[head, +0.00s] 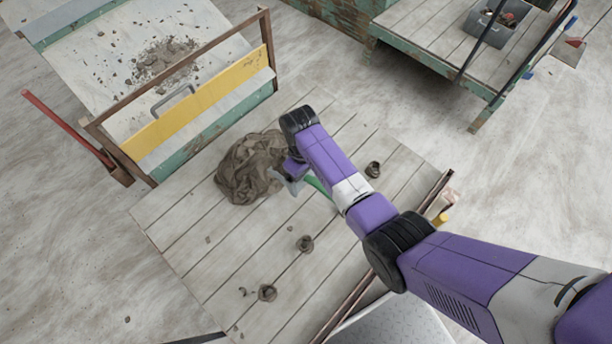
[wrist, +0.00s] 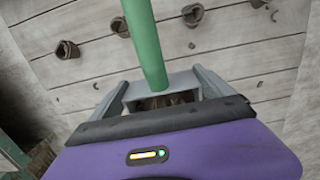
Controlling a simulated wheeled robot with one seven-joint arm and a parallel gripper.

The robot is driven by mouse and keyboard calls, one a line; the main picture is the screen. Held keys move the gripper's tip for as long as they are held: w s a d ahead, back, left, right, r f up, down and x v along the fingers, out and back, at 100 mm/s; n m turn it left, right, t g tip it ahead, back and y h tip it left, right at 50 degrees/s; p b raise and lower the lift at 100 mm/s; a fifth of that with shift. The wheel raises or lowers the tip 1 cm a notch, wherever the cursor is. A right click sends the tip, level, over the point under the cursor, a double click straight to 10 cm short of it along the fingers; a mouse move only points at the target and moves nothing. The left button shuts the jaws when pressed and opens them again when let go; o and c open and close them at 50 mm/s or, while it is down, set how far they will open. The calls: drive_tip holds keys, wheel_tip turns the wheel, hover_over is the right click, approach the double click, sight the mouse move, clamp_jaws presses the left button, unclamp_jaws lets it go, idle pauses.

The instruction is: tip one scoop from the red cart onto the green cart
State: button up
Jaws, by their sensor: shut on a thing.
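My gripper (head: 291,179) is over the plank deck, close to the right side of a large brown clay lump (head: 248,167). It is shut on a green-handled tool (head: 320,187); in the wrist view the green handle (wrist: 145,42) rises from the jaws. The tool's working end is hidden, so I cannot tell whether it bears clay. The plank-topped cart (head: 180,220) has a rust-brown rail on its right; its paint colour is unclear. Beyond it stands a cart with green edges (head: 205,135), a yellow front panel (head: 200,102) and scattered clay crumbs (head: 163,60) on its pale deck.
Several small clay curls (head: 267,292) lie on the near planks. A red bar (head: 65,128) sticks out at the left. Another worn green cart (head: 420,50) at the top right carries a grey bin (head: 488,28). Pale floor lies open between the carts.

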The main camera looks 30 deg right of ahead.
drive_tip(key=shift+t, duration=0.5)
drive_tip(key=shift+r+p, duration=3.25)
drive_tip(key=shift+p, duration=0.05)
